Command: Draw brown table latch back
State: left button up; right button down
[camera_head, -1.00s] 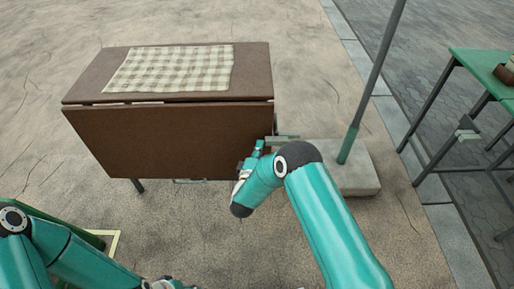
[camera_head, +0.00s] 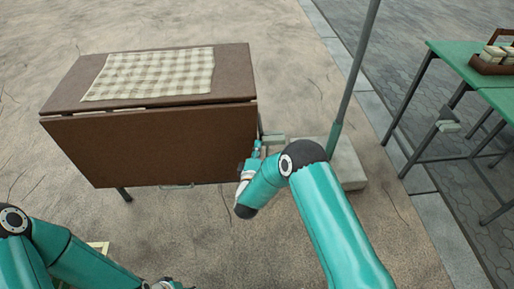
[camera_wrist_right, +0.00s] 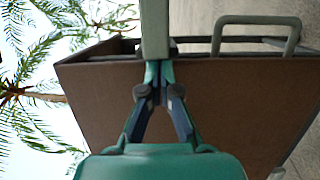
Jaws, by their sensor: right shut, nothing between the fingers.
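The brown table (camera_head: 150,145) stands with its front leaf hanging down. A pale grey-green bar, which looks like the latch (camera_head: 273,138), sticks out at its right side; in the right wrist view a similar bar (camera_wrist_right: 155,28) lies just beyond my fingertips. My right gripper (camera_head: 257,147) is at the table's right front edge, just below and left of the latch. In the right wrist view its fingers (camera_wrist_right: 160,72) are shut and empty; whether they touch the bar I cannot tell. My left gripper (camera_head: 166,284) is only partly visible at the bottom edge.
A checked cloth (camera_head: 150,74) lies on the tabletop. A pole (camera_head: 353,80) on a stone base (camera_head: 347,168) stands close right of my right arm. A green table (camera_head: 455,60) with a brown crate (camera_head: 490,67) is at far right.

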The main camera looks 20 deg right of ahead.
jog(key=a, duration=0.2)
jog(key=w+a+b, duration=0.1)
jog(key=a, duration=0.1)
jog(key=shift+f, duration=0.2)
jog(key=p+v, duration=0.2)
jog(key=v, duration=0.8)
jog(key=shift+d+r, duration=0.1)
jog(key=shift+r, duration=0.05)
